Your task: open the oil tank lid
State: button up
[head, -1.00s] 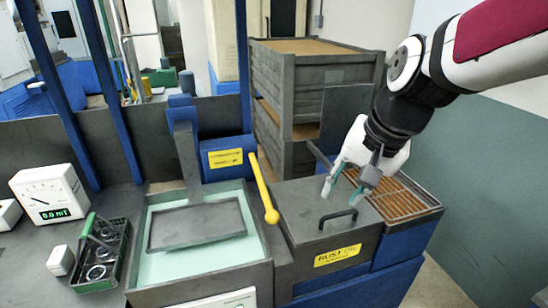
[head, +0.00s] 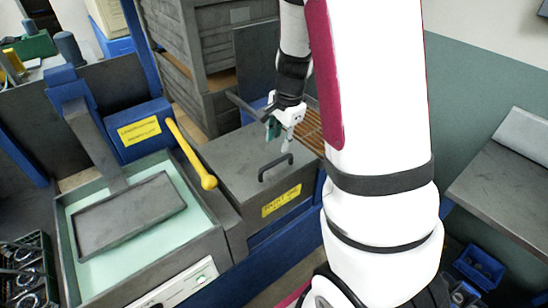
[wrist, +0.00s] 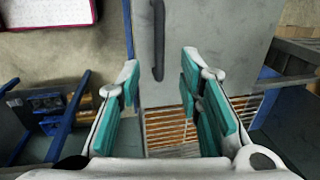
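The oil tank lid (head: 225,155) is a flat grey plate, lying closed on the tank labelled in yellow (head: 281,201). Its black bar handle (head: 275,167) stands near the front edge. In the wrist view the lid (wrist: 205,40) fills the top middle, with the handle (wrist: 158,40) running up and down just beyond the fingertips. My gripper (head: 279,138) hangs above the lid's right side, behind the handle in the head view. In the wrist view my gripper (wrist: 162,75) has its teal-padded fingers wide apart, with nothing between them. The handle lies roughly in line with the gap.
A yellow-knobbed lever (head: 192,155) stands left of the lid. Left of it is a basin (head: 208,240) with pale green liquid and a grey plate. A slatted rack (wrist: 175,130) adjoins the tank. Stacked grey crates (head: 205,65) stand behind. A grey table (head: 505,185) is at right.

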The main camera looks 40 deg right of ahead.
aim_at(275, 162)
jog(key=f, duration=0.3)
jog(key=w+f, duration=0.1)
jog(key=f, duration=0.5)
jog(key=shift+w+f, duration=0.15)
jog(key=shift+w, duration=0.2)
grip_shut()
